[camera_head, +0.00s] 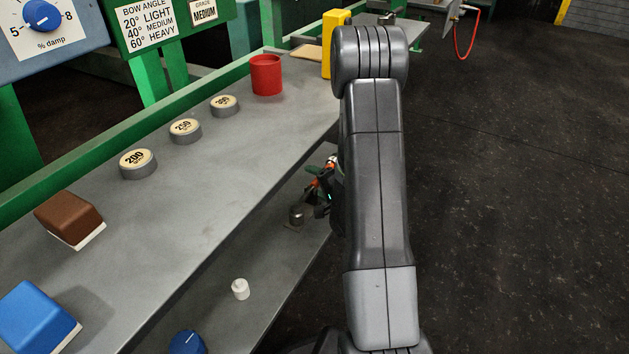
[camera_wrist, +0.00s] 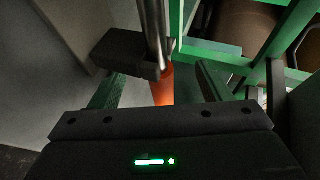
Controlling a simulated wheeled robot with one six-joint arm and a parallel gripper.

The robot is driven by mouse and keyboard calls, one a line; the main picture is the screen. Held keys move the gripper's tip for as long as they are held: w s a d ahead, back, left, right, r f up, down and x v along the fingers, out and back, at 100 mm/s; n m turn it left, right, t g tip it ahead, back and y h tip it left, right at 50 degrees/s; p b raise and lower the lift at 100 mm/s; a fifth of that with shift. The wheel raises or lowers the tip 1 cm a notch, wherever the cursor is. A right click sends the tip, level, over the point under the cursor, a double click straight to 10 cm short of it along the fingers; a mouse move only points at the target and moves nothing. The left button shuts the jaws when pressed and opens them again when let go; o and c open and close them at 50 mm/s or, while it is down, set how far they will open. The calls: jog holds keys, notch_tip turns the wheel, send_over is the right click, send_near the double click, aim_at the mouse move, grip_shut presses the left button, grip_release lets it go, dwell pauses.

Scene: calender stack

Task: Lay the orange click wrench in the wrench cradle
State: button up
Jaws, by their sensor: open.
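The orange click wrench shows in the wrist view as an orange handle (camera_wrist: 163,88) with a steel shaft running up to the top edge. My gripper (camera_wrist: 160,72) is open, with one finger on each side of the handle; I cannot tell whether they touch it. A dark block (camera_wrist: 122,50) sits at the shaft just beyond the fingers; I cannot tell whether it is part of the wrench cradle. In the head view a bit of the orange wrench (camera_head: 314,186) shows beside my gripper (camera_head: 328,194), near the lower shelf, mostly hidden by my arm.
The upper bench holds a red cup (camera_head: 266,75), a yellow block (camera_head: 334,42), several round weights (camera_head: 185,131), a brown block (camera_head: 70,217) and a blue block (camera_head: 36,318). A white knob (camera_head: 240,288) stands on the lower shelf. The dark floor (camera_head: 510,220) at right is clear.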

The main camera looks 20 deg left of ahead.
jog(key=shift+p+v, duration=0.6)
jog(key=shift+v, duration=2.5)
jog(key=shift+b+x, duration=0.55)
jog(key=shift+x, duration=2.35)
jog(key=shift+r, duration=0.15)
